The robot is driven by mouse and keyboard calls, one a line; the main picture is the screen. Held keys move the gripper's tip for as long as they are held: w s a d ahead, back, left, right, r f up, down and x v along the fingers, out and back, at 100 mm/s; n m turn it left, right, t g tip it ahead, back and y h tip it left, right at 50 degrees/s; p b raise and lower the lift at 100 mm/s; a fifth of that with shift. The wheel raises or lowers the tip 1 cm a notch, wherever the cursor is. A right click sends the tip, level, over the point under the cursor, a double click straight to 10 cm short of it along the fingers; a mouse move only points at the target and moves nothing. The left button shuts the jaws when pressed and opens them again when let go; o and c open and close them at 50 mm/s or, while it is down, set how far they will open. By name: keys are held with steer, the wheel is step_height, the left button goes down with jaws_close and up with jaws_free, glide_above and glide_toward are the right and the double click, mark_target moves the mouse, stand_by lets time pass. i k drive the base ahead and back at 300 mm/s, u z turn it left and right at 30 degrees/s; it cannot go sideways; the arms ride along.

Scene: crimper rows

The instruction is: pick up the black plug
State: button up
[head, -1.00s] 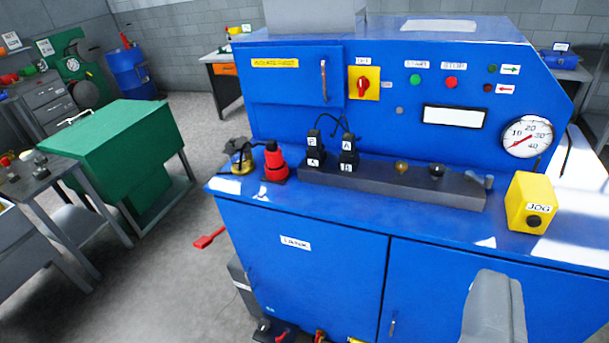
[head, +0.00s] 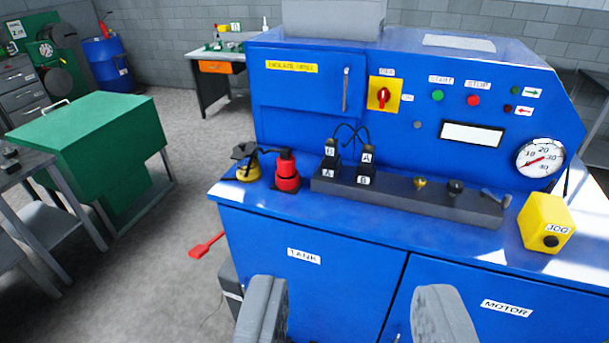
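Two black plugs stand upright side by side on the dark block (head: 400,196) on the blue bench. The left plug (head: 331,150) has a label that looks like B, above a label A. The right plug (head: 367,158) has a label A, above a label B. A thin black cable loops up between them. I cannot tell which one is the black plug meant. My gripper (head: 352,312) is open and empty, its two grey fingers wide apart at the bottom of the view, in front of the bench's doors and below the plugs in the picture.
A red-and-black fitting (head: 286,174) and a yellow-and-black one (head: 247,167) stand left of the block. Knobs (head: 455,187) and a lever (head: 493,196) sit at its right. A yellow JOG box (head: 546,222) is at the right edge. The blue panel (head: 340,120) rises behind.

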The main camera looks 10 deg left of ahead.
mark_target(368, 151)
steer(key=u, duration=0.1)
steer(key=i, duration=1)
steer(key=z, duration=0.25)
